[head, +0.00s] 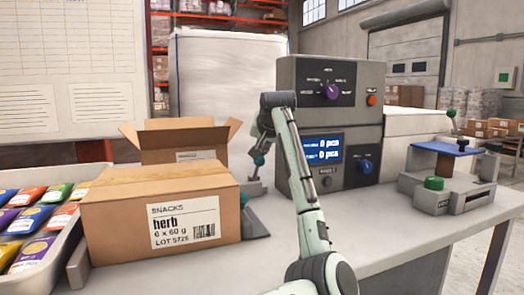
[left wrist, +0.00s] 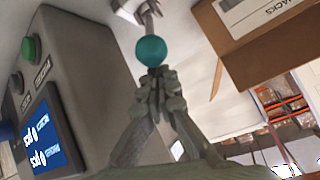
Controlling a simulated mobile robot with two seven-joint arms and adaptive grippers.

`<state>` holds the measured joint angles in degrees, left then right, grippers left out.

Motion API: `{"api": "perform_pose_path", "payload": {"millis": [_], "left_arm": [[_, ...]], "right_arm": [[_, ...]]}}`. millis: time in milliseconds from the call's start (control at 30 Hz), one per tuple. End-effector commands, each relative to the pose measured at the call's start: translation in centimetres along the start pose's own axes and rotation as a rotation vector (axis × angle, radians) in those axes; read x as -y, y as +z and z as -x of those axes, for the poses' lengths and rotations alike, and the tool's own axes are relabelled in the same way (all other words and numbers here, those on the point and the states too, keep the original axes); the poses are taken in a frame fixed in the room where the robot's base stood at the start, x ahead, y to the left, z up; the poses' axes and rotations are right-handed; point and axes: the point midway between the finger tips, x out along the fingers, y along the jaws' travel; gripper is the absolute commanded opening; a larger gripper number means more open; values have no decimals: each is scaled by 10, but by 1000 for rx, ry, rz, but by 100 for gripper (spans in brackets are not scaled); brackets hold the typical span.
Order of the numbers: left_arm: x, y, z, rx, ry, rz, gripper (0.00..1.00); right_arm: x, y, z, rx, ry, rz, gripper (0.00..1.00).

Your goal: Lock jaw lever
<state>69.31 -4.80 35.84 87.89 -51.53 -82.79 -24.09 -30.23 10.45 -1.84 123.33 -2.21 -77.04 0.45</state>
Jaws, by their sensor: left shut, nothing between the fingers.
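A lever with a teal ball knob (head: 259,160) stands on a small grey base (head: 254,188) between the box and the weigher console. In the left wrist view the teal ball (left wrist: 151,50) sits on a metal stem directly beyond my fingertips. My left gripper (head: 263,147) is shut and empty, with its tips at the ball (left wrist: 157,73); I cannot tell if they touch it. The lever's lower end is partly hidden in the wrist view. My right gripper is in neither view.
A closed herb snacks carton (head: 110,220) stands left, with an open carton (head: 180,145) behind it. The grey console (head: 325,75) rises close on the right. A tray of packets (head: 60,268) is far left. A fixture with a green knob (head: 434,183) stands right.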

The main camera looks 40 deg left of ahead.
Motion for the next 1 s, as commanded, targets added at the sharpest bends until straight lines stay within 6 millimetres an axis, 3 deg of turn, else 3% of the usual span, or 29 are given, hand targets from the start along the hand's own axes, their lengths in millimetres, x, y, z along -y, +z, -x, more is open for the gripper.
{"api": "perform_pose_path", "payload": {"millis": [300,867,1000], "left_arm": [[-1,3,0,-55,-27,-9,0],[0,0,0,-57,-28,-9,0],[2,-8,1,-56,-28,-10,0]], "right_arm": [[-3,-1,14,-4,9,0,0],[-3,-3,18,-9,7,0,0],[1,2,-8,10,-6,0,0]]}}
